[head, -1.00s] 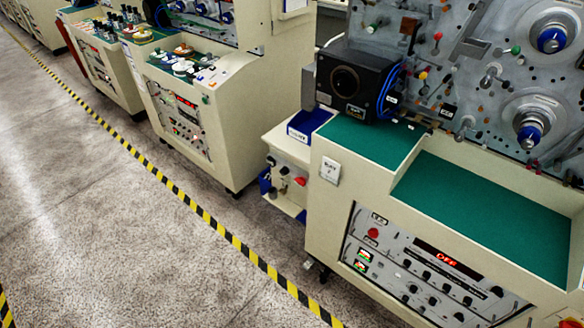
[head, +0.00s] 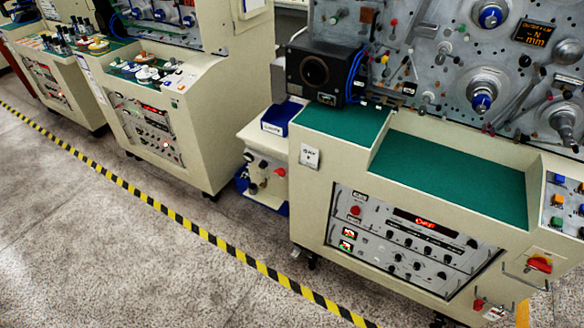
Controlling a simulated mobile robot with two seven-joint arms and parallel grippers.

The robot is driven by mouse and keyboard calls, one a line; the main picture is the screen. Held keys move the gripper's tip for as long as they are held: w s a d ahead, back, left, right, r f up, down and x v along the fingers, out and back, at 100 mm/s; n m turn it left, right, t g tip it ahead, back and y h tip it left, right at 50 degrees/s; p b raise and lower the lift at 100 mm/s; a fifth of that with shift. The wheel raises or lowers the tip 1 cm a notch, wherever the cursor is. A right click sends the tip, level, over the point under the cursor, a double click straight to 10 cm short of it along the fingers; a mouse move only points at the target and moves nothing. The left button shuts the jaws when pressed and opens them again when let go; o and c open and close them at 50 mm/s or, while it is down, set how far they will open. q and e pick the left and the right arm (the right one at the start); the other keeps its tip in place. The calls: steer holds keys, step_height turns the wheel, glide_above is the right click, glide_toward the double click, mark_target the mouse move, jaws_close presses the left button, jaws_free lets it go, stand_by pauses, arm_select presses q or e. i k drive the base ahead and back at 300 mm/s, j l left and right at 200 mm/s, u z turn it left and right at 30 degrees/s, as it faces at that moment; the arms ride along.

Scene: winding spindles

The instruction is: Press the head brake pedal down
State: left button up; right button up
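No part clearly recognisable as the head brake pedal shows in the head view. The nearest winding machine (head: 322,215) is cream, with a green top (head: 450,180) and a grey control panel (head: 410,240) on its front. Low at its right, near the bottom edge of the picture, is a small red part (head: 479,304) beside a yellow piece (head: 522,314); I cannot tell what they are. Neither of my grippers is in view.
A grey spindle plate (head: 450,85) rises behind the green top. A red switch (head: 540,264) sits at the front right. More machines (head: 195,130) stand in a row to the left. Yellow-black floor tape (head: 190,224) runs along them; the speckled floor (head: 80,240) is open.

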mark_target(296, 253)
steer(key=l+u, duration=0.25)
steer(key=l, duration=0.4)
steer(key=l+u, duration=0.25)
steer(key=l, duration=0.4)
